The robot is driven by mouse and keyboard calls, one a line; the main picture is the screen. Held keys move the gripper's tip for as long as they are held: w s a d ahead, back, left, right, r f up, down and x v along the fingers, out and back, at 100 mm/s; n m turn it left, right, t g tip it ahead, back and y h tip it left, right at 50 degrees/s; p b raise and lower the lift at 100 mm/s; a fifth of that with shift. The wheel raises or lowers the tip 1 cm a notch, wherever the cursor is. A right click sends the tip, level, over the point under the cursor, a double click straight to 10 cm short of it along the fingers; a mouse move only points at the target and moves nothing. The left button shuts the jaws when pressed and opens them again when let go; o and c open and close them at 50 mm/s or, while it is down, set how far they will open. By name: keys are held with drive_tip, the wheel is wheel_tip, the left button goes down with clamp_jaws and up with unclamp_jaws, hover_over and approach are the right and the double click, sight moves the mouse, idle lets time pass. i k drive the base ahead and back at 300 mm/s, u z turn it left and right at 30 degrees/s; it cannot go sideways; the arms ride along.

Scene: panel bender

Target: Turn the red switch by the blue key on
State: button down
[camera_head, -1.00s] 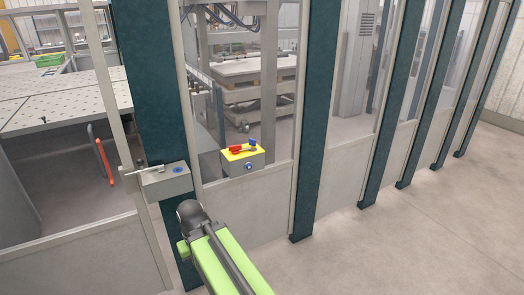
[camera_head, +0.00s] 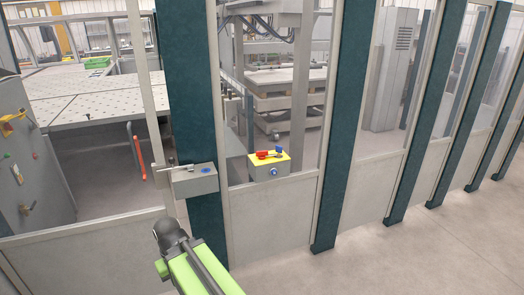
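The red switch (camera_head: 262,155) sits on the yellow top of a small grey box (camera_head: 258,172) mounted at the fence panel. The blue key (camera_head: 280,149) is just to its right on the same top. The exact angle of the switch is too small to tell. My arm, green with a dark rounded joint, reaches up from the bottom edge, left of and below the box, clearly apart from it. No gripper fingers show.
A second grey box (camera_head: 193,181) with a blue round spot and a metal latch stands left of the switch box, by a dark teal post (camera_head: 200,100). A grey cabinet (camera_head: 30,160) with knobs is at the far left. Open floor (camera_head: 420,245) lies at the right.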

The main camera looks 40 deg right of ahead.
sight(261, 155)
drive_tip(key=z, duration=0.05)
drive_tip(key=i, duration=0.9)
drive_tip(key=u, duration=0.05)
